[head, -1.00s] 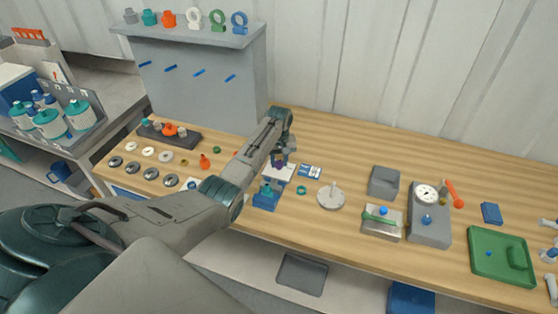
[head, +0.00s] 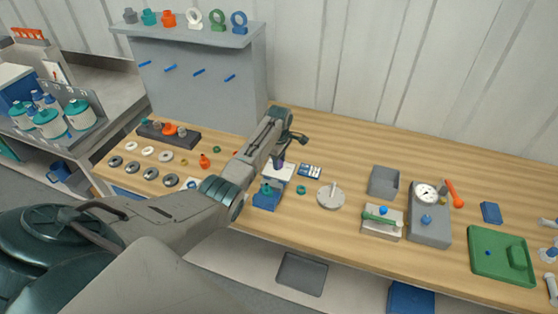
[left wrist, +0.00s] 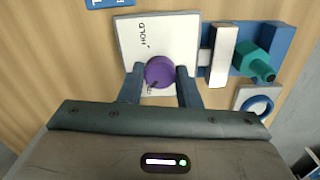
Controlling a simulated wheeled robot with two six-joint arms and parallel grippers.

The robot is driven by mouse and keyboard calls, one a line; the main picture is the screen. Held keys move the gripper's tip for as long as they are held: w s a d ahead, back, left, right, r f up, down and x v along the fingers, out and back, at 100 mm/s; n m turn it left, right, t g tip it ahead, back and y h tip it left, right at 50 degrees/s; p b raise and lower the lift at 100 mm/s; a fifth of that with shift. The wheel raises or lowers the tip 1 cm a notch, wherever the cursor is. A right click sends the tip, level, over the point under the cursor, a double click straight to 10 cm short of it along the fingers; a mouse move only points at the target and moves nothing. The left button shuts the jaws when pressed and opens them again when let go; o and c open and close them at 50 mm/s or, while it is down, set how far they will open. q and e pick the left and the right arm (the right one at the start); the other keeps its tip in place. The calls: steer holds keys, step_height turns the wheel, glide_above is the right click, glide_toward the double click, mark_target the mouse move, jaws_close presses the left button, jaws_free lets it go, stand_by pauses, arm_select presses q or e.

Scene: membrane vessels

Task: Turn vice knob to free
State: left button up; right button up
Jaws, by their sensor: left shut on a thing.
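The purple vice knob (left wrist: 159,71) stands on a white plate (left wrist: 183,38) marked HOLD, in the left wrist view. My left gripper (left wrist: 160,82) is shut on the knob, with one finger on each side. Another mark on the plate, by the near side of the knob, is partly hidden and I cannot read it. The blue vice (left wrist: 277,42) with a teal piece (left wrist: 253,62) in it is right of the plate. In the head view my left gripper (head: 279,158) is over the plate (head: 283,174), behind the blue vice (head: 265,202). My right gripper is out of view.
A blue-and-white card (head: 310,171), a green ring (head: 301,190) and a round grey stand (head: 331,196) are right of the vice. A gauge block (head: 428,230) and a green tray (head: 488,264) are farther right.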

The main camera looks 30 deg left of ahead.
arm_select(q)
steer(key=shift+r+n, duration=0.1)
steer(key=shift+n, duration=1.1)
steer(key=shift+w, duration=0.1)
steer(key=o, duration=1)
steer(key=shift+c, duration=0.2)
step_height(320, 180, up, 11)
steer(key=b, duration=0.3)
